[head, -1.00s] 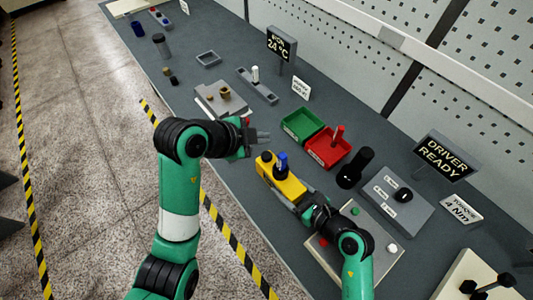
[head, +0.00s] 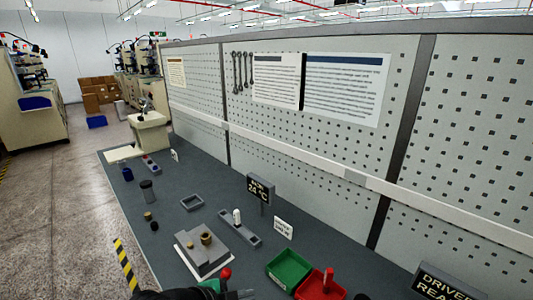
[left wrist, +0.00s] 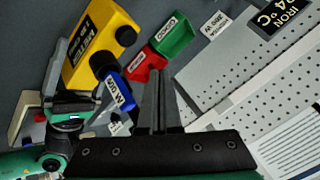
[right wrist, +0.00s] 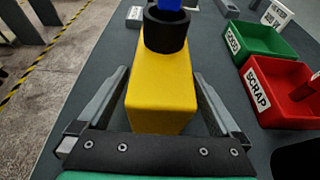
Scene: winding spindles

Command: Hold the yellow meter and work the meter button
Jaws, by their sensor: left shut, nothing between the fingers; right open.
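The yellow meter (left wrist: 95,40) shows in the left wrist view with a dark label on its side. A blue labelled piece (left wrist: 119,90) stands out from a black collar (left wrist: 103,65) on it. In the right wrist view, the meter (right wrist: 160,95) lies between the fingers of my right gripper (right wrist: 160,88), which is open with gaps on both sides. My left gripper (left wrist: 159,75) is shut and empty, apart from the meter. I cannot make out which part is the button.
A green bin (right wrist: 253,43) and a red SCRAP bin (right wrist: 283,90) stand right of the meter. In the head view, a grey block with brass parts (head: 205,248) and a temperature sign (head: 260,188) stand farther back. The pegboard wall (head: 300,140) bounds the bench.

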